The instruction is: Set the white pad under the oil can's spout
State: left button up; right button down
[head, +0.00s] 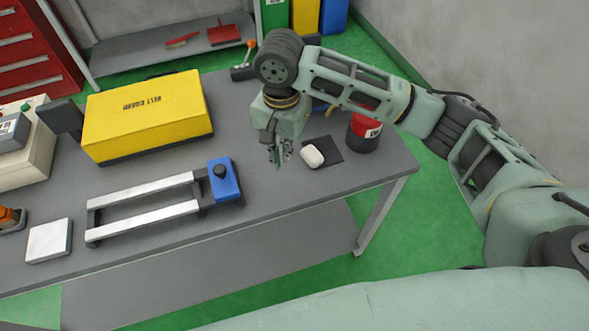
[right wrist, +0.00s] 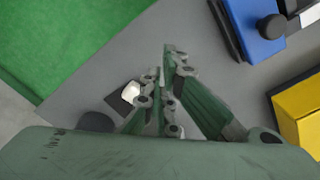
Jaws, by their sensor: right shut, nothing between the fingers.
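A flat white square pad (head: 48,240) lies at the front left of the grey bench. An orange object on a dark base (head: 10,218), cut by the left edge, stands beside it; I cannot tell if it is the oil can, and no spout is clear. My right gripper (head: 279,160) points down over the bench, shut and empty, far to the right of the square pad. A small rounded white object (head: 312,155) lies on a dark mat just right of the gripper; it also shows in the right wrist view (right wrist: 130,92). My left gripper is not in view.
A frame with two pale rails and a blue block (head: 224,180) lies between the gripper and the square pad. A yellow box (head: 148,115) stands behind it. A red-and-dark can (head: 364,132) is near the bench's right end. The bench's front right is clear.

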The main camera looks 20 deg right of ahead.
aim_at(296, 174)
notch_tip(296, 174, down, 10)
jog(key=m, duration=0.4)
jog(key=shift+w+f+m, duration=0.1)
jog(key=shift+f+m, duration=0.05)
jog(key=shift+m, duration=0.15)
jog(key=shift+w+d, duration=0.35)
jog(key=shift+d, duration=0.25)
jog(key=shift+w+d, duration=0.3)
jog(key=shift+d, duration=0.25)
jog(key=shift+w+d+p, duration=0.3)
jog(key=shift+d+p, duration=0.05)
jog(key=shift+d, duration=0.25)
